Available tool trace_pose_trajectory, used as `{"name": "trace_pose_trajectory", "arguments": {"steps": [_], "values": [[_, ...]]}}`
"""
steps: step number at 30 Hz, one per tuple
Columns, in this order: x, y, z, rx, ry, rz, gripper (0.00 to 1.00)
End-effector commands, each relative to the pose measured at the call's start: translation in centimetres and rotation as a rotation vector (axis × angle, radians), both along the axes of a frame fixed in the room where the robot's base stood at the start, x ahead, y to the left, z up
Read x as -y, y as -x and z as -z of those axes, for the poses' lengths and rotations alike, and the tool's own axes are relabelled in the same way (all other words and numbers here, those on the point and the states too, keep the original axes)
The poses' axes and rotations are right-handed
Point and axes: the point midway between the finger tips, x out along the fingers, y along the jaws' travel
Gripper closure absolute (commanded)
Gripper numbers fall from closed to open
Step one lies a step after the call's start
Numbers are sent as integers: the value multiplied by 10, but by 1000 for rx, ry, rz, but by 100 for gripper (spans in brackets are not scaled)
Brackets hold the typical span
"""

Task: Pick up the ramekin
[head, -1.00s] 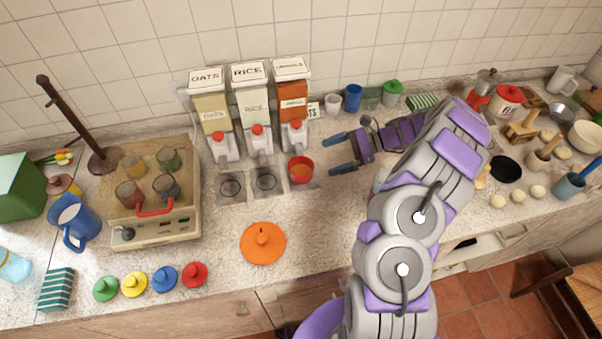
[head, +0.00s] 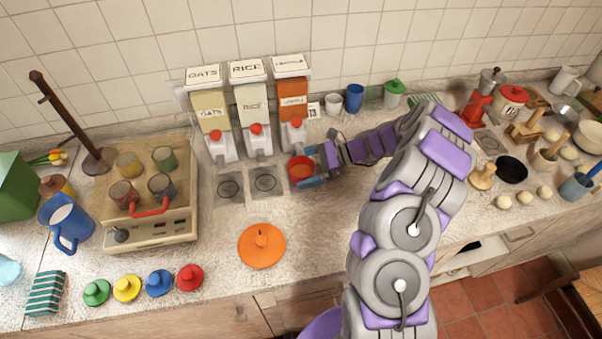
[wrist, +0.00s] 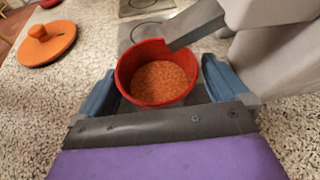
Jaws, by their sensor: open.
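The red ramekin (head: 301,168), with orange grains inside, stands upright under the rightmost dispenser. It also shows in the wrist view (wrist: 157,74), close up. My gripper (head: 312,167) is open, with one blue finger on each side of the ramekin. In the wrist view the fingers (wrist: 157,86) stand left and right of it, with a small gap visible on the right; whether the left finger touches it I cannot tell. The dispenser's grey spout overlaps the ramekin's upper right rim in the wrist view.
Dispensers for oats (head: 211,115), rice (head: 252,110) and an orange filling (head: 293,105) stand directly behind. An orange lid (head: 261,246) lies in front. The counter right of the orange lid is clear.

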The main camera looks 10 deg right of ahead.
Motion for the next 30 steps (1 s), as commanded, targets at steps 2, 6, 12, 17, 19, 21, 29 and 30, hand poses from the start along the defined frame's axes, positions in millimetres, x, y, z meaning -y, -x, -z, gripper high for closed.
{"name": "trace_pose_trajectory", "arguments": {"steps": [2,6,12,17,19,21,29,30], "values": [[0,0,-1,0,0,0,0],[0,0,0,-1,-1,0,12],[0,0,0,-1,-1,0,31],[0,0,0,-1,-1,-1,46],[0,0,0,-1,-1,-1,53],[0,0,0,-1,-2,-1,53],[0,0,-3,-1,-1,-1,53],[0,0,-4,-1,-1,-1,53]]}}
